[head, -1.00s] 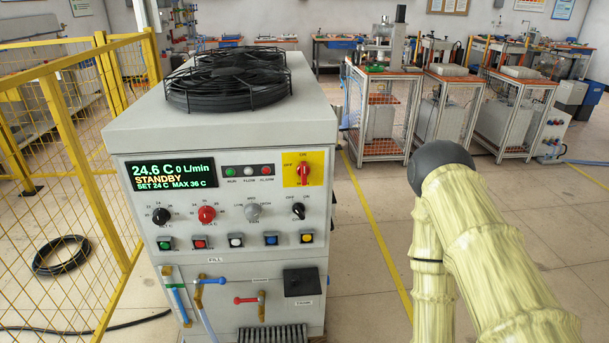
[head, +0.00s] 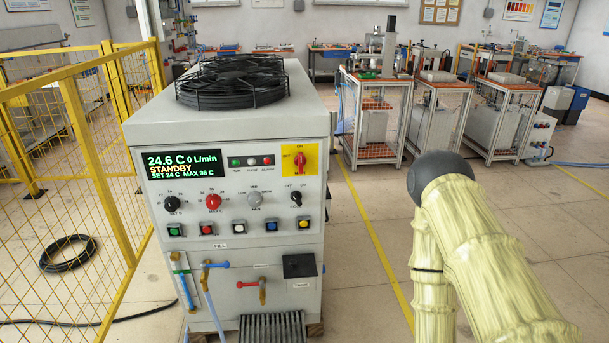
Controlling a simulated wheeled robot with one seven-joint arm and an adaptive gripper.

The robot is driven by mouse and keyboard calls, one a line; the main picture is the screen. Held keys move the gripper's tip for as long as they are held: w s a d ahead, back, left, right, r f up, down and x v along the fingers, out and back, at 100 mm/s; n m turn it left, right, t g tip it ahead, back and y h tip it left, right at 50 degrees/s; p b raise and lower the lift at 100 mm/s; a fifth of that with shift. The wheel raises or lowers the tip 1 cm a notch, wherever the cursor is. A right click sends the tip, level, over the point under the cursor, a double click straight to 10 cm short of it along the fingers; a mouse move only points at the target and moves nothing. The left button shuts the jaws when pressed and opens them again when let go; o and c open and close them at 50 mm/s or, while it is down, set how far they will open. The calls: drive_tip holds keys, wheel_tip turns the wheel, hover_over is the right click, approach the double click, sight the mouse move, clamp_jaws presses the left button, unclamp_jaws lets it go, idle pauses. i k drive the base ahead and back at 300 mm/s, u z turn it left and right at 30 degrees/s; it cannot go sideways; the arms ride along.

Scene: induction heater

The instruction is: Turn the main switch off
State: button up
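The main switch (head: 300,162) is a red rotary handle on a yellow plate at the upper right of the grey cabinet's front panel. Its handle stands about upright, toward the label at the top of the plate. The display (head: 184,165) left of it is lit and reads 24.6 C, 0 L/min, STANDBY. My arm, in a pale yellow cover, is at the right, apart from the cabinet. My gripper is not in this view.
The cabinet (head: 150,128) carries a black fan guard (head: 232,82) on top. A yellow mesh fence (head: 85,180) stands close on its left. Smaller knobs and several coloured buttons sit below the switch. Open floor (head: 365,270) lies right of the cabinet.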

sight(299, 160)
drive_tip(key=z, duration=0.95)
drive_tip(key=i, duration=0.55)
drive_tip(key=u, duration=1.15)
